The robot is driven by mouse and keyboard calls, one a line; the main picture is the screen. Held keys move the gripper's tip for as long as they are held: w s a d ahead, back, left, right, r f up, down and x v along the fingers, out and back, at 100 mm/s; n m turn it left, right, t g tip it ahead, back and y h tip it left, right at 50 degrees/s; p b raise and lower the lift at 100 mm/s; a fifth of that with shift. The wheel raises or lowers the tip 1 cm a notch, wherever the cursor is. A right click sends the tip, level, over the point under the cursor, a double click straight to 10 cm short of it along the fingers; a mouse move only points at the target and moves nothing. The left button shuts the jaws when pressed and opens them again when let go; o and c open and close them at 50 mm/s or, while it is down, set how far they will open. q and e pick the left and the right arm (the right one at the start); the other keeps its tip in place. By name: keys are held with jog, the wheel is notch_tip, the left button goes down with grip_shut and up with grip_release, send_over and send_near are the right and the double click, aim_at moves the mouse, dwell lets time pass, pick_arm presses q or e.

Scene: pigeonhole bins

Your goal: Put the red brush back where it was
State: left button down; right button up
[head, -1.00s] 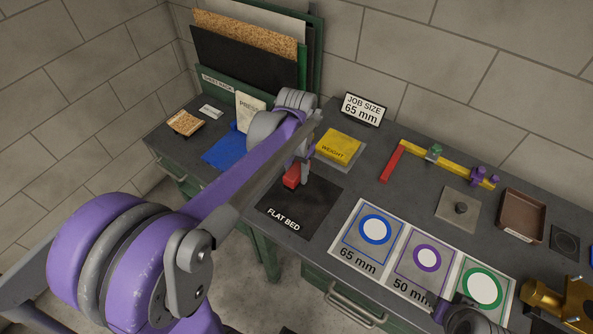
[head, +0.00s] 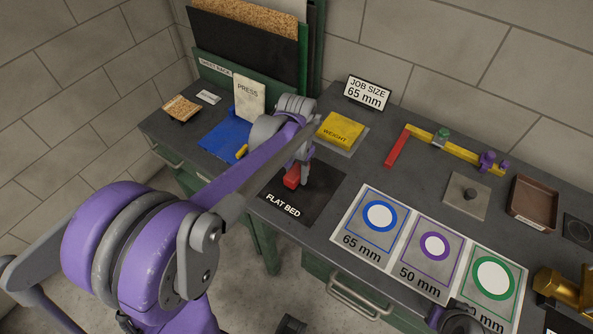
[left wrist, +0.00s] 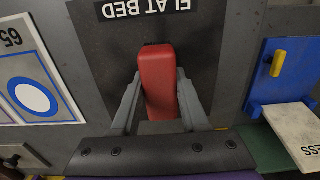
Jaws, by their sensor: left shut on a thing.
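The red brush (head: 291,178) is a red block over the black flat bed mat (head: 318,203). My left gripper (head: 301,176) is shut on it from above. In the left wrist view the red brush (left wrist: 159,82) sits between the two grey fingers of the left gripper (left wrist: 159,76), which touch its sides. The flat bed lettering (left wrist: 145,8) lies beyond the brush. My right gripper's fingers do not show.
A blue board (head: 217,141) with a yellow piece and a white press block (head: 249,100) stand left of the arm. A yellow weight (head: 340,131) lies behind the mat. Size cards (head: 366,235) lie to its right. A red-ended yellow bar (head: 423,135) lies at the back.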

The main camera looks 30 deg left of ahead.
pick_arm(q)
jog(key=shift+f+b, duration=0.35)
jog(key=shift+f, duration=0.1)
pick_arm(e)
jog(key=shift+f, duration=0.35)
pick_arm(q)
jog(key=c, duration=0.7)
grip_release()
jog(key=shift+c, duration=0.2)
jog(key=o, duration=0.6)
jog(key=shift+c, duration=0.2)
jog(key=shift+r, duration=0.1)
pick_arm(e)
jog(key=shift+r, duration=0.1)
pick_arm(q)
jog(key=shift+r+p, duration=2.4)
jog(key=shift+r, duration=1.6)
jog(key=shift+f, duration=0.1)
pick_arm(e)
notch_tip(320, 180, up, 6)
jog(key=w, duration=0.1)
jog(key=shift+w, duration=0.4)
